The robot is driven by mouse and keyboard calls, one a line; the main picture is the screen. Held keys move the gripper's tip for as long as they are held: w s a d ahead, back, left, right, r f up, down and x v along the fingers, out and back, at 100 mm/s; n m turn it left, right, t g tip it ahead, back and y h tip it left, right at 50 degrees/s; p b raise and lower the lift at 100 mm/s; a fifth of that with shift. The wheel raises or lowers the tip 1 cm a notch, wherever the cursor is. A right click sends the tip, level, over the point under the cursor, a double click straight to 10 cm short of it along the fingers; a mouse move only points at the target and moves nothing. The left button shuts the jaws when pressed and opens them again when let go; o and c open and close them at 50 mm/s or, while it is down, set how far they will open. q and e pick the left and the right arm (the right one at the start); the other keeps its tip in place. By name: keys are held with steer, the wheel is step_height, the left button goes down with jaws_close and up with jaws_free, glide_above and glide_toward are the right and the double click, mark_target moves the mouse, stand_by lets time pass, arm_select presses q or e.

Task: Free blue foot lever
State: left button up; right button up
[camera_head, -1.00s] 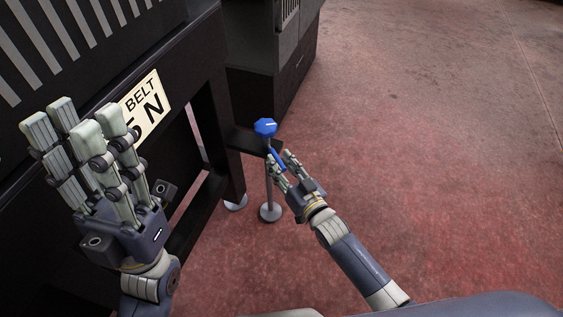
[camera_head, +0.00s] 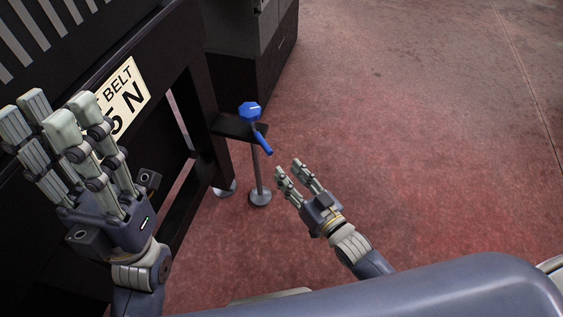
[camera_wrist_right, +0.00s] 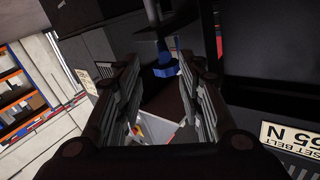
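The blue foot lever (camera_head: 262,142) sticks out from a blue octagonal head (camera_head: 249,112) at the small dark shelf beside the black machine. In the head view it points down and to the right. My right gripper (camera_head: 293,171) is open and empty, below and right of the lever, apart from it. In the right wrist view a blue part (camera_wrist_right: 165,66) shows beyond my right gripper's spread fingers (camera_wrist_right: 158,100). My left gripper (camera_head: 58,118) is open and empty in front of the machine, far from the lever.
The black machine (camera_head: 187,75) with a sign (camera_head: 122,95) fills the left. A grey post on a round foot (camera_head: 260,197) stands under the shelf (camera_head: 226,126). A dark cabinet (camera_head: 262,68) is behind. The red floor (camera_head: 420,150) to the right is clear.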

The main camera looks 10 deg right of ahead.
steer(key=shift+s+d, duration=0.2)
steer(key=shift+s, duration=0.25)
steer(key=shift+c, duration=0.2)
